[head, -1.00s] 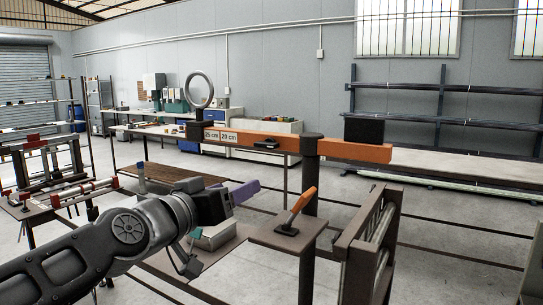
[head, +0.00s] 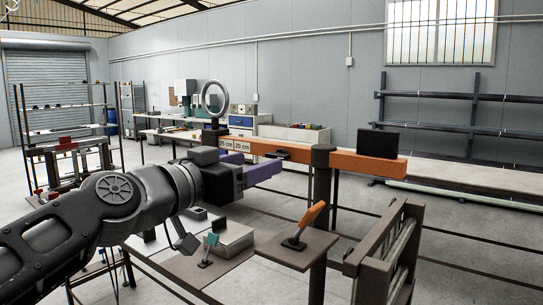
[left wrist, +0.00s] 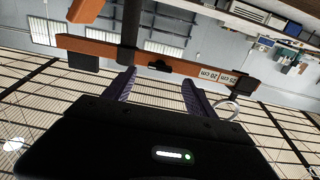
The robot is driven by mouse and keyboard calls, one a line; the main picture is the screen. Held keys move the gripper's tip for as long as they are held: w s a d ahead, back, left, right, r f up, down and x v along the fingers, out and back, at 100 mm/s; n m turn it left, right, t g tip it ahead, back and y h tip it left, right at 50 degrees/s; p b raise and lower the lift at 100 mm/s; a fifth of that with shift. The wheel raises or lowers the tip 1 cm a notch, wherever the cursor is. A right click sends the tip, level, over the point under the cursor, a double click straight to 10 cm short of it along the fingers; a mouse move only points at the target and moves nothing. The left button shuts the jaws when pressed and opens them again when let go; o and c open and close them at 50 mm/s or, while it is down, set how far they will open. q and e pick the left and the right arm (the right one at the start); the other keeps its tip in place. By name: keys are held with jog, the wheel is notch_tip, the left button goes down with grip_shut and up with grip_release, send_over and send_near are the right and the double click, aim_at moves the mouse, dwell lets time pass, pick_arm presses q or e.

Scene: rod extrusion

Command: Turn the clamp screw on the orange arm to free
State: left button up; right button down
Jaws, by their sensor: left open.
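The orange arm (head: 345,161) runs across the head view, with "25 cm" and "20 cm" labels on its left part; it also shows in the left wrist view (left wrist: 107,48), where the picture is upside down. A small dark fitting on the arm (head: 277,155), perhaps the clamp screw, sits between the labels and the dark post; it also shows in the left wrist view (left wrist: 160,66). My left gripper (head: 265,172) has purple fingers, open and empty, and appears just below the arm. In the wrist view the fitting lies between and beyond the fingertips (left wrist: 158,77). No contact shows.
A dark post (head: 321,185) carries the arm; a ring (head: 214,97) stands at its left end and a black block (head: 377,143) near its right end. An orange-handled lever (head: 304,226) stands on a small table below. A roller frame (head: 385,255) is at lower right.

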aim_at(274, 157)
pick_arm(q)
jog(key=p+x, duration=0.1)
jog(key=x, duration=0.4)
jog(key=shift+w+d+r+p, duration=0.1)
jog(key=shift+w+p, duration=0.05)
jog(key=shift+p, duration=0.15)
jog(key=shift+w+d, duration=0.35)
jog(key=shift+w, duration=0.1)
jog(key=c, duration=1.4)
